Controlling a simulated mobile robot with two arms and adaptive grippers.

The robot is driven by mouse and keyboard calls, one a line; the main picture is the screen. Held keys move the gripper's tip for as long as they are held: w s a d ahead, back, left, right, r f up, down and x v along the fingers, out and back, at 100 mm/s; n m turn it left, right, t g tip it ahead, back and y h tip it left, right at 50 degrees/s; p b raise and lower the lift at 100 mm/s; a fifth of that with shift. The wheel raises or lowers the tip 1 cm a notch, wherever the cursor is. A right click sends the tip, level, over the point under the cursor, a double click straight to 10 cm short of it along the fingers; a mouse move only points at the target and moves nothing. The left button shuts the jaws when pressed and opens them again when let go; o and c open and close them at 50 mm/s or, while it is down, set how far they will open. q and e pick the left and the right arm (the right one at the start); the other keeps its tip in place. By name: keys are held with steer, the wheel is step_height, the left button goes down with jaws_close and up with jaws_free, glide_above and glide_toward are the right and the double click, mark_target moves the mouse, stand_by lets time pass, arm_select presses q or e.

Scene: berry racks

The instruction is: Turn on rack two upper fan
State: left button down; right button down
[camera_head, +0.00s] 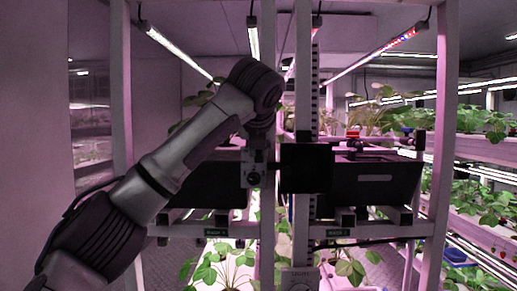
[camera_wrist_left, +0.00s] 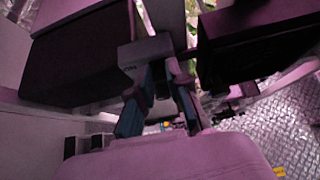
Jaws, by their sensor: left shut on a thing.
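My left arm comes in from the left in the head view and bends down at the rack's middle post. My left gripper (camera_head: 260,138) is at a small grey switch box (camera_head: 253,160) with a dark round part low on its face. In the left wrist view, the two fingers (camera_wrist_left: 160,88) reach to the grey box (camera_wrist_left: 146,50) and are shut on a part of it. The exact contact is hidden. Another pale switch box (camera_head: 299,280) is lower on the post. I cannot make out a turning fan. My right gripper is not in view.
Dark boxes hang on the rack beside the post, one at the right (camera_head: 376,182). Green labels (camera_head: 338,233) mark the rack's crossbar. Strawberry plants (camera_head: 220,268) grow below. Another planted rack (camera_head: 487,205) stands at the right.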

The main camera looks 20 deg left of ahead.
arm_select(q)
steer(key=shift+r, duration=0.1)
steer(key=c, duration=1.1)
jaws_free()
steer(key=v, duration=1.2)
